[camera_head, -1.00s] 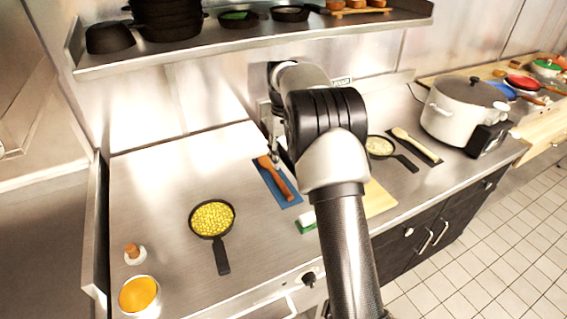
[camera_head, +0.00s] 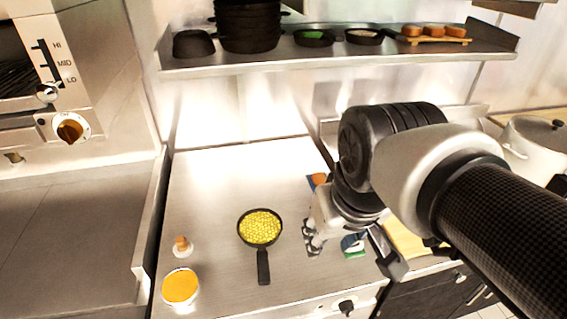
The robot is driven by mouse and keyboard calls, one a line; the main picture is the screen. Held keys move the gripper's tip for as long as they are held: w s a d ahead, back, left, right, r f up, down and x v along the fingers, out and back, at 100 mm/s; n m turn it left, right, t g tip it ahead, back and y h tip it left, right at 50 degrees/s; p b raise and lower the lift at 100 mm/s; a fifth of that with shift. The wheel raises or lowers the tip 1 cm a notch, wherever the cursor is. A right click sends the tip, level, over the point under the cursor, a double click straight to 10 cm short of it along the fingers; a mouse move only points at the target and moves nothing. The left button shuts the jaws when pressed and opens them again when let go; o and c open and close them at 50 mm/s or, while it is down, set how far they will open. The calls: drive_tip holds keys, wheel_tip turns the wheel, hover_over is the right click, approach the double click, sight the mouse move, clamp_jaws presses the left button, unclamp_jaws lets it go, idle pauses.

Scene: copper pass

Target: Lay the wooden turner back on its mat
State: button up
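My gripper (camera_head: 312,242) points down over the steel counter, between the pan of yellow corn and the mat. I see nothing clearly held in it, and its fingers are too small and overlapped to tell open from shut.
A black pan of yellow corn (camera_head: 260,228) sits left of my gripper. An orange-filled pot (camera_head: 181,287) and a small wooden-topped shaker (camera_head: 182,246) stand at the left. A shelf (camera_head: 290,62) with pans spans the back.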

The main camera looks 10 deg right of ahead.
drive_tip(key=s+a+f, duration=0.1)
drive_tip(key=s+f, duration=0.2)
drive_tip(key=s, duration=0.3)
drive_tip(key=shift+s+a+f+t, duration=0.15)
drive_tip(key=shift+f+t, duration=0.15)
